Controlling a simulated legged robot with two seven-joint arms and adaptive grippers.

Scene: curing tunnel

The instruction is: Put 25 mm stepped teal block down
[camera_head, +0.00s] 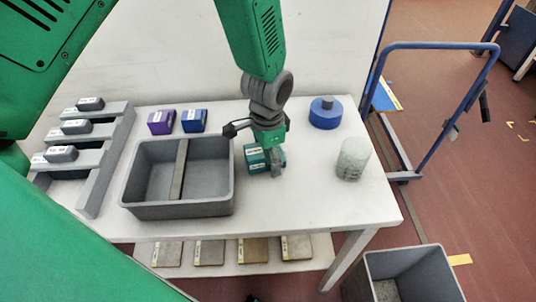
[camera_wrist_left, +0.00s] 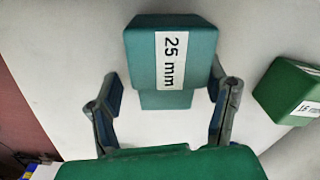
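The teal block (camera_wrist_left: 172,50) has a white 25 mm label and a narrower step at its lower end in the left wrist view. In the head view the teal block (camera_head: 254,160) is at the white table's surface, right of the grey bin, partly hidden by my gripper. My left gripper (camera_wrist_left: 164,82) has its fingers spread either side of the block. A gap shows at the left finger; the right fingertip is close beside the block, and contact is unclear. In the head view my left gripper (camera_head: 268,150) points down over the block. My right gripper is not in view.
A divided grey bin (camera_head: 228,190) stands left of the block, with purple (camera_head: 161,122) and blue (camera_head: 194,121) blocks behind. A blue cylinder (camera_head: 325,113) and pale cylinder (camera_head: 353,159) stand right. A green labelled block (camera_wrist_left: 288,88) is nearby. Table (camera_head: 310,205) is clear in front.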

